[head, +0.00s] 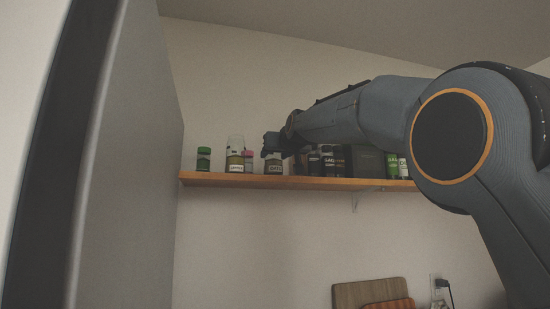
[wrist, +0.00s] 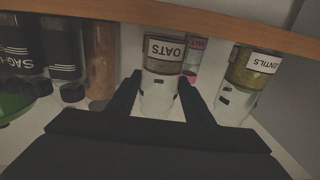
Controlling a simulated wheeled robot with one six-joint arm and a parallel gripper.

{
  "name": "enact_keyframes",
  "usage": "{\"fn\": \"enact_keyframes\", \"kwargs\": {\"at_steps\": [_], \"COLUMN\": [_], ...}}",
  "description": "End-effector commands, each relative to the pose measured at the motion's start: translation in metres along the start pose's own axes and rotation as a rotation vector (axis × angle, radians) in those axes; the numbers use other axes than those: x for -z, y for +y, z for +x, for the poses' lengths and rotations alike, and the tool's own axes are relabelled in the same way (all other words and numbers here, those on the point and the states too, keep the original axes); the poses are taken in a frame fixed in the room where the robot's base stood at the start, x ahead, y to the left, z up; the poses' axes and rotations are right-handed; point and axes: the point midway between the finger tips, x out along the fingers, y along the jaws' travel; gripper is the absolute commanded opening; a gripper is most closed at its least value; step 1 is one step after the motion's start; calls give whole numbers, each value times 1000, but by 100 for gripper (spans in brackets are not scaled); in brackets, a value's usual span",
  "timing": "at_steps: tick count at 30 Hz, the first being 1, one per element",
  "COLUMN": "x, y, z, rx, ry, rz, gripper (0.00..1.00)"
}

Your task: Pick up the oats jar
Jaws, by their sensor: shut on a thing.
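The oats jar (head: 273,167) is a clear glass jar with a white label, on the wall shelf in the head view. In the wrist view, which is upside down, the oats jar (wrist: 162,68) stands between my two fingers with its label readable. My gripper (head: 274,146) reaches in from the right and is shut on the jar's upper part. In the wrist view the fingers of my gripper (wrist: 160,82) lie on either side of the jar. The jar's base is at or very near the shelf; I cannot tell whether it touches.
The wooden shelf (head: 300,183) also holds a lentils jar (wrist: 250,70), a pink-lidded salt jar (head: 248,160) and a green-lidded jar (head: 203,158) to the left. Dark jars (head: 320,161) and a dark box (head: 365,161) stand to the right. A tall grey panel (head: 125,150) rises at left.

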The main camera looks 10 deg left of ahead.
Motion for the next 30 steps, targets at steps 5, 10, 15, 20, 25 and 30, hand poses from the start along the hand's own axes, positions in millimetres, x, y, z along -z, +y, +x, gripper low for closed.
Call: {"fn": "enact_keyframes", "kwargs": {"at_steps": [5,10,15,20,25,30], "x": [18,41,62,78,89,94], "y": [0,0,0,0,0,0], "z": [0,0,0,0,0,0], "rx": [0,0,0,0,0,0], "ry": [3,5,4,3,2,2], "rz": [0,0,0,0,0,0], "gripper": [19,19,19,19,19,19]}}
